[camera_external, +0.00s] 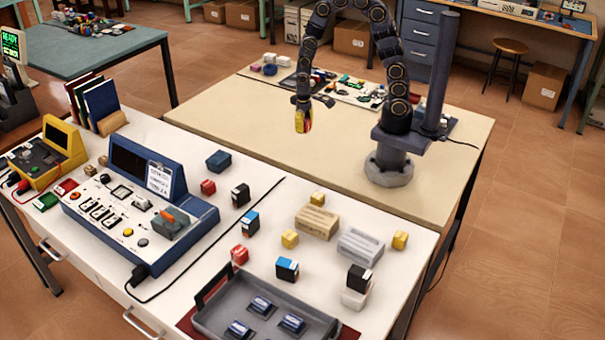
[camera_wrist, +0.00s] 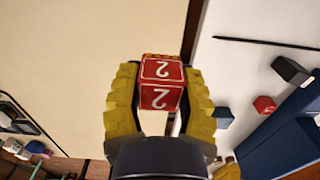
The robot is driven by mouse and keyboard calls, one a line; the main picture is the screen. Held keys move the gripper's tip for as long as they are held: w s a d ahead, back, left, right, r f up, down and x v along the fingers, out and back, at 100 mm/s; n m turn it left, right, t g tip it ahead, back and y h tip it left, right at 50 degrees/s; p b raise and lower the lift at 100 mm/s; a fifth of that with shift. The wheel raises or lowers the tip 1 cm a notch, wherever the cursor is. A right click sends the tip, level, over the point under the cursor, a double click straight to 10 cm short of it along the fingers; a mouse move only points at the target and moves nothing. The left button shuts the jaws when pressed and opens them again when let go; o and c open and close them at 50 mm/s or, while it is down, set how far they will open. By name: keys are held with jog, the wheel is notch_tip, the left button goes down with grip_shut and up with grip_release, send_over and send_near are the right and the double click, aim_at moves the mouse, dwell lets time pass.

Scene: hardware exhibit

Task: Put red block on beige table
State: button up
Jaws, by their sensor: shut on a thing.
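My gripper (camera_external: 303,122) has yellow fingers and is shut on a red block. In the wrist view, the red block (camera_wrist: 161,84) sits between both fingers of my gripper (camera_wrist: 158,98) and shows a white number 2 on two faces. The beige table (camera_external: 445,160) is under my arm and fills much of the left of the wrist view (camera_wrist: 80,50). In the external view the gripper appears over its left part; the exact height of the block is unclear. In the wrist view the block is close to the table's edge.
A white table (camera_external: 395,285) adjoins the beige one, with a blue console (camera_external: 195,220), a grey tray (camera_external: 215,312) and several blocks. Other red blocks (camera_external: 208,187) lie there. Electronics (camera_external: 355,92) line the beige table's back edge. Its middle is clear.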

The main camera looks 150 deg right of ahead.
jog(key=s+d, duration=0.2)
jog(key=s, duration=0.2)
send_over(269, 147)
notch_tip(269, 147, down, 10)
jog(key=shift+a+r, duration=0.1)
jog(key=shift+r, duration=0.15)
jog(key=shift+f, duration=1.7)
jog(key=shift+f, duration=0.15)
jog(key=o, duration=1)
